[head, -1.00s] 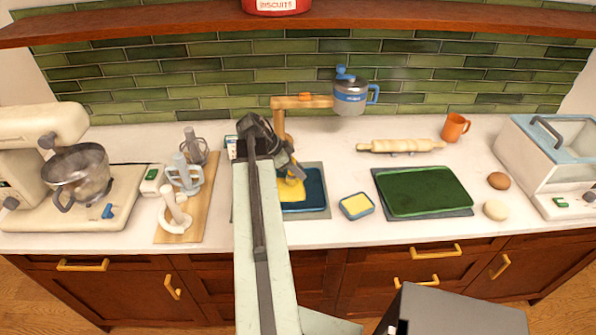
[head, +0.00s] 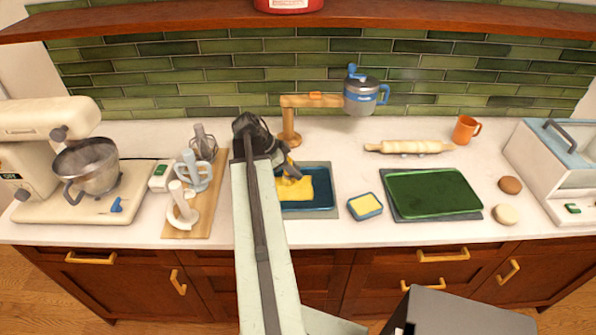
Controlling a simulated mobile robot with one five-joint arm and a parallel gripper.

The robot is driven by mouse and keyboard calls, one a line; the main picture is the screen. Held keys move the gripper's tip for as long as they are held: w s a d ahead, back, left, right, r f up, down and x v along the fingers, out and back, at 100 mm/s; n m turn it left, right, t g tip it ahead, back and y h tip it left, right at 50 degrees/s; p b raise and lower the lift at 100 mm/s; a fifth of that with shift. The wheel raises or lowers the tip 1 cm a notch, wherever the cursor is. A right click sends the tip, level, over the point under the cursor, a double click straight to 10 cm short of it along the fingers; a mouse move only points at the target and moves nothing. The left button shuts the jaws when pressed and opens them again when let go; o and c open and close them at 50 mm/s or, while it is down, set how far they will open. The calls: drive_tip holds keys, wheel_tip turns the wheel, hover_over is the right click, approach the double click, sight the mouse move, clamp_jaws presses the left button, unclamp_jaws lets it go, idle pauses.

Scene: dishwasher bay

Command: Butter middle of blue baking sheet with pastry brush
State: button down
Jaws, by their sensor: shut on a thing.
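The blue baking sheet (head: 323,199) lies on a grey mat on the counter, just left of the middle. A yellow butter patch (head: 299,190) covers much of its visible left and middle part; dark blue shows bare on the right and along the front. My gripper (head: 287,168) is over the sheet's back left part, shut on the pastry brush (head: 289,178), which is small and partly hidden by the jaws. The brush points down at the butter patch; I cannot tell whether it touches. My arm hides the sheet's left edge.
A butter dish (head: 366,206) and a green baking sheet (head: 433,193) lie to the right. A rolling pin (head: 409,147) lies behind the green sheet. A board with utensils (head: 205,220) is left.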

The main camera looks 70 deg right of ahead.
drive_tip(key=shift+s+d, duration=0.25)
drive_tip(key=shift+s, duration=0.35)
drive_tip(key=shift+s+d, duration=0.25)
drive_tip(key=shift+s, duration=0.4)
drive_tip(key=shift+s+d, duration=0.25)
drive_tip(key=shift+s, duration=0.35)
wheel_tip(320, 180, up, 6)
drive_tip(key=p, duration=0.6)
wheel_tip(320, 180, up, 3)
drive_tip(key=p, duration=0.3)
drive_tip(key=shift+f, duration=0.1)
